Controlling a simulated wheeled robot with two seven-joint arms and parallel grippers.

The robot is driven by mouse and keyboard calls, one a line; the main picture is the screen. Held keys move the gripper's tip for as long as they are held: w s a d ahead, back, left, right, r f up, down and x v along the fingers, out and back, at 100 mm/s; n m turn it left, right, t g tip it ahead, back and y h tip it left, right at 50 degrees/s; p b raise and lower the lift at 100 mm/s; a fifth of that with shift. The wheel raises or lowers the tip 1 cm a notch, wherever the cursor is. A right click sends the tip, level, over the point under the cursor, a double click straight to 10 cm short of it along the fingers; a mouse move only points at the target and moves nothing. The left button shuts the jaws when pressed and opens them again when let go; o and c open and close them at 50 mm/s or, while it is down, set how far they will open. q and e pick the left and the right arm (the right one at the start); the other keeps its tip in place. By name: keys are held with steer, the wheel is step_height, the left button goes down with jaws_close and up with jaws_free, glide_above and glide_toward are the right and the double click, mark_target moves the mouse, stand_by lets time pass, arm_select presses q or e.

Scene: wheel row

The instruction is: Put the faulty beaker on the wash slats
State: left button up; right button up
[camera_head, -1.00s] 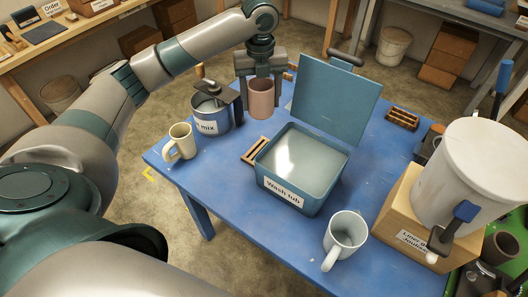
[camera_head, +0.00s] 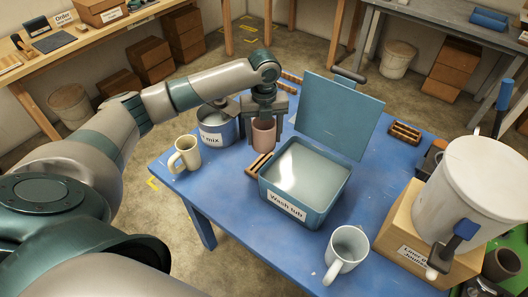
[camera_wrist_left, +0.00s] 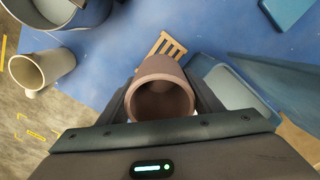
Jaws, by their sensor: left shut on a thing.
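A small wooden slat rack (camera_head: 258,166) lies on the blue table against the left side of the tub, just in front of the beaker. In the left wrist view the slats (camera_wrist_left: 168,44) show just past the beaker's rim, with part hidden. I cannot tell how high the beaker is above the table. My right gripper is not in view.
The blue wash tub (camera_head: 288,206) has its lid (camera_head: 338,115) standing open behind it. A pale mug (camera_head: 346,255) stands front right. Another slat rack (camera_head: 405,132) lies right, near a white bucket (camera_head: 470,190).

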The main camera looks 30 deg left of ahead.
arm_select(q)
steer(key=shift+f+p, duration=0.35)
steer(key=shift+f, duration=2)
step_height(320, 180, down, 3)
steer(key=shift+f+p, duration=0.2)
steer(key=shift+p, duration=0.25)
steer(key=shift+f, duration=0.55)
steer(key=shift+f, duration=0.1)
steer(key=o, duration=1)
steer(key=shift+c, duration=0.2)
step_height(320, 180, up, 12)
steer(key=b, duration=0.2)
steer(key=shift+b, duration=0.3)
